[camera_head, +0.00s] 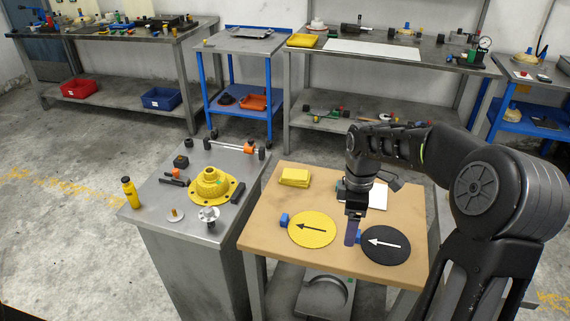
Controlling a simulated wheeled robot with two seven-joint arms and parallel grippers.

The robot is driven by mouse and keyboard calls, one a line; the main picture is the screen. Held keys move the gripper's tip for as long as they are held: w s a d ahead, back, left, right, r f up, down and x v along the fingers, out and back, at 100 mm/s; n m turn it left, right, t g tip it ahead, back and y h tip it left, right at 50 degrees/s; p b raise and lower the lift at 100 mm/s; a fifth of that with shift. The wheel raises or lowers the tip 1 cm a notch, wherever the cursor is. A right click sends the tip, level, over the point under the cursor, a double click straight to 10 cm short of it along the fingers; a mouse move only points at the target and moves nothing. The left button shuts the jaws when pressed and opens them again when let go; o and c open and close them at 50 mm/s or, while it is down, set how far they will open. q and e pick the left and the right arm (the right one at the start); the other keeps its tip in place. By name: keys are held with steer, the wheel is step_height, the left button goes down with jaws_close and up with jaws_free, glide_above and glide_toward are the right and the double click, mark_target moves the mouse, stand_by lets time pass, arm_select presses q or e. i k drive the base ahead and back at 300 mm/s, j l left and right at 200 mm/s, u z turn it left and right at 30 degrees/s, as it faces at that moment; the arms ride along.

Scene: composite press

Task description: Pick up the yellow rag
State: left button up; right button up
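A folded yellow rag (294,177) lies flat near the back left of the wooden table. My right arm comes in from the right. Its gripper (352,230) points down over the table, to the right of and nearer than the rag, apart from it. The gripper is between the yellow disc and the black disc. Its fingers are seen edge-on, so I cannot tell whether they are open or shut. My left gripper is not in view.
A yellow disc (312,229) and a black disc (386,245), both with arrows, lie on the wooden table (262,222). A white sheet (377,197) is partly behind my arm.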

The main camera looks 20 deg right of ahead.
mark_target(300, 178)
steer(key=i, duration=1.05)
